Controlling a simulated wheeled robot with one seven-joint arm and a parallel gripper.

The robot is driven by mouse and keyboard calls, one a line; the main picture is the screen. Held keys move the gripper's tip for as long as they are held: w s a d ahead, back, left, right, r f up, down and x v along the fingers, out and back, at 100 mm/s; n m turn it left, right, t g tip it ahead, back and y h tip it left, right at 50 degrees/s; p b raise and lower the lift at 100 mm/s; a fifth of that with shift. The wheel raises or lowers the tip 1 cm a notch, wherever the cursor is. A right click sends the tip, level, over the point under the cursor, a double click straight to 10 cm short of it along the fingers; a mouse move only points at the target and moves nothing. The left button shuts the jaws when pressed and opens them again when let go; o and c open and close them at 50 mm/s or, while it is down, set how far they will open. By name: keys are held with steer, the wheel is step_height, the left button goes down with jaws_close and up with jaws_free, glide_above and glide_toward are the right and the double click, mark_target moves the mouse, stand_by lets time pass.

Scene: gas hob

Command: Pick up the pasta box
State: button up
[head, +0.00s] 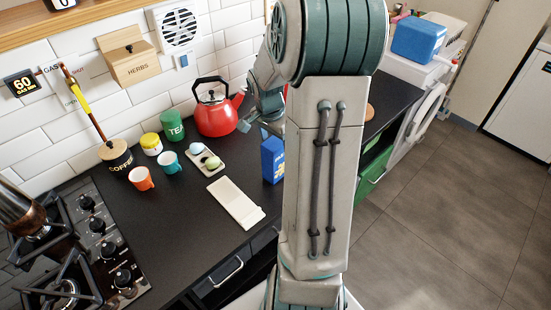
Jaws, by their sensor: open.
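A blue box with a yellow patch (272,160), which looks like the pasta box, stands upright on the dark counter (165,225). My arm hides its right side. My gripper (259,126) is open, just above and slightly left of the box, near the red kettle. My arm partly covers the gripper. I cannot tell whether a finger touches the box, but nothing shows held.
A red kettle (215,115) stands behind the box. Left of it are a green tea tin (173,126), two cups, a coffee jar (115,156) and a small tray. A pale flat board (236,203) lies in front. A gas hob (70,250) is at far left.

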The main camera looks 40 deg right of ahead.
steer(key=shift+w+d+f+p, duration=0.1)
steer(key=shift+d+f, duration=0.05)
steer(key=shift+f, duration=0.7)
steer(key=shift+w+d+f+p, duration=0.1)
steer(key=shift+f+p, duration=0.05)
steer(key=shift+f, duration=0.65)
steer(key=shift+w+d+f+p, duration=0.1)
steer(key=shift+d+f, duration=0.05)
steer(key=shift+f, duration=0.7)
steer(key=c, duration=1.3)
steer(key=shift+c, duration=0.2)
steer(key=shift+r, duration=0.1)
